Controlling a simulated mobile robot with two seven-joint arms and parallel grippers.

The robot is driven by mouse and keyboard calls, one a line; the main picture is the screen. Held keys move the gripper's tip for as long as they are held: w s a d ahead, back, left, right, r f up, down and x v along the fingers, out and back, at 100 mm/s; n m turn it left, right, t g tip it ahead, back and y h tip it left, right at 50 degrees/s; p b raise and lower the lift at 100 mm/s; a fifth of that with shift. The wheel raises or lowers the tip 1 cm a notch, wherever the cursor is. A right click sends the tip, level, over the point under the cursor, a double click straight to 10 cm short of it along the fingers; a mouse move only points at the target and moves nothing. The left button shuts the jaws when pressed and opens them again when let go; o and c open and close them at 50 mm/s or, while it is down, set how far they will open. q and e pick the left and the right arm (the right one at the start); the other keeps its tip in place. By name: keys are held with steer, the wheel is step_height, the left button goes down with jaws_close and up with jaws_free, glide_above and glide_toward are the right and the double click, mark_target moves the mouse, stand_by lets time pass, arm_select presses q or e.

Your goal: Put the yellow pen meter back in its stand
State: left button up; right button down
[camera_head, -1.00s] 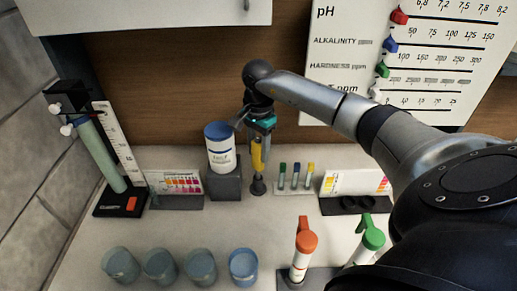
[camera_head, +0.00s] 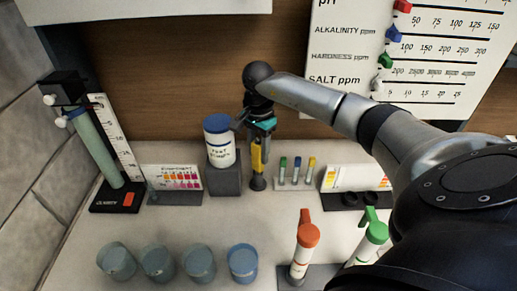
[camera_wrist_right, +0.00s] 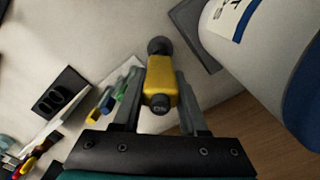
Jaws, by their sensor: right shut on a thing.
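The yellow pen meter (camera_head: 257,157) is held upright by my right gripper (camera_head: 257,146), whose fingers are shut on its sides. In the right wrist view the yellow body of the pen meter (camera_wrist_right: 160,80) lies between the two fingers, with a grey end marked "ON" towards the camera. The small dark stand (camera_head: 257,183) is directly below the pen in the head view. The pen's lower end meets the stand's top, but I cannot tell how deep it sits. My left gripper is not in view.
A white bottle with a blue lid (camera_head: 219,143) stands on a grey block (camera_head: 224,180) close left of the pen. A rack of small coloured vials (camera_head: 296,182) is close right. Several cups (camera_head: 180,263) and two capped tubes (camera_head: 304,250) are in front. A wooden wall (camera_head: 180,105) rises behind.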

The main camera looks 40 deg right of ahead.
mark_target(258, 139)
steer(key=shift+f+b, duration=0.45)
steer(key=shift+f, duration=0.2)
stand_by(0.8)
steer(key=shift+c, duration=1.8)
jaws_free()
steer(key=shift+r+p, duration=2.45)
steer(key=shift+r, duration=1.1)
